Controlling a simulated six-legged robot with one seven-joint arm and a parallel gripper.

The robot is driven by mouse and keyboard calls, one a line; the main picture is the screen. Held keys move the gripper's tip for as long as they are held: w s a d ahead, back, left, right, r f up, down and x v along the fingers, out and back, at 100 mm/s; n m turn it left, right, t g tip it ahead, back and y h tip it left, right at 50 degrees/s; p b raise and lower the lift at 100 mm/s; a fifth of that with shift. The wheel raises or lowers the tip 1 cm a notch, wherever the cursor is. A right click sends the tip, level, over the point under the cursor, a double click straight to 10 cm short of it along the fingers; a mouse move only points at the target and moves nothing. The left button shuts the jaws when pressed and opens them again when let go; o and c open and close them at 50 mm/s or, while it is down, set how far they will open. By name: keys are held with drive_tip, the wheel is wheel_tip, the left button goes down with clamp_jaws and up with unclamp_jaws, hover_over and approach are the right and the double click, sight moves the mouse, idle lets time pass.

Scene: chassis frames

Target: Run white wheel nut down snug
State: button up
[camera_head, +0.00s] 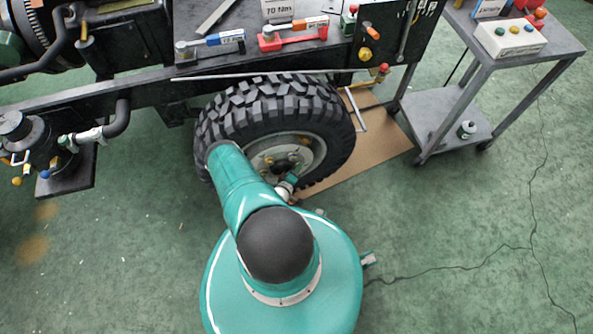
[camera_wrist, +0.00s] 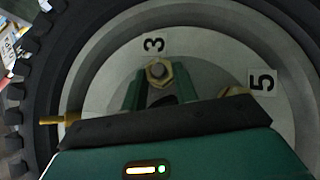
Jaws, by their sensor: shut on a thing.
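The wheel (camera_head: 229,116) stands upright at the vehicle frame with a black knobbly tyre; its pale disc also shows in the wrist view (camera_wrist: 118,50). A brass-looking hex wheel nut (camera_wrist: 159,72) sits around a grey stud beside the label "3" (camera_wrist: 154,44). I see no clearly white nut. My gripper (camera_wrist: 158,80) has its two green fingers on either side of this nut and is shut on it. How far the nut sits from the disc cannot be told. Another brass piece (camera_wrist: 235,91) beside the label "5" (camera_wrist: 262,79) is partly hidden by my gripper.
A brass stem (camera_wrist: 60,119) sticks out at the left near the rim. Tools lie on the frame above the wheel, including a red-handled one (camera_head: 290,40). A grey cart (camera_head: 452,110) stands at the right. Green floor is open around my base.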

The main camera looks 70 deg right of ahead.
drive_tip(key=shift+r+m+t+y, duration=0.2)
drive_tip(key=shift+m+t+y, duration=0.3)
drive_tip(key=shift+m+y, duration=0.2)
drive_tip(key=o, duration=1)
drive_tip(key=v, duration=1.3)
drive_tip(key=shift+a+r, duration=0.25)
drive_tip(key=shift+a, duration=0.05)
